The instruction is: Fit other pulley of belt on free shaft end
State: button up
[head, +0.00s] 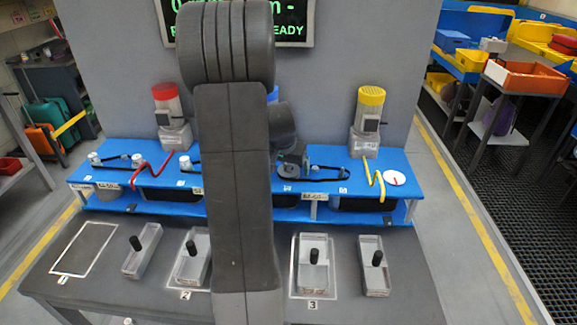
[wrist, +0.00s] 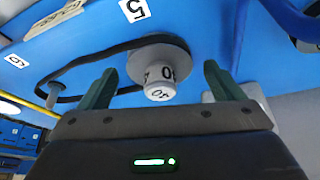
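A grey pulley with a white numbered hub (wrist: 160,82) sits on the blue bench in the wrist view. The belt also shows in the head view (head: 325,167). My gripper (wrist: 163,85) is open, with one green finger on each side of the hub and visible gaps to it. In the head view my gripper (head: 290,160) is above the bench, just right of my arm, which hides the bench's middle.
A motor with a yellow top (head: 369,120) stands behind. Grey trays (head: 315,285) with black handles stand in front.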

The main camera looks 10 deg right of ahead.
jog(key=v, duration=1.3)
jog(key=shift+r, duration=0.35)
jog(key=shift+a, duration=0.1)
jog(key=x, duration=1.3)
jog(key=shift+f, duration=0.3)
jog(key=shift+r+p, duration=0.2)
jog(key=shift+p, duration=0.1)
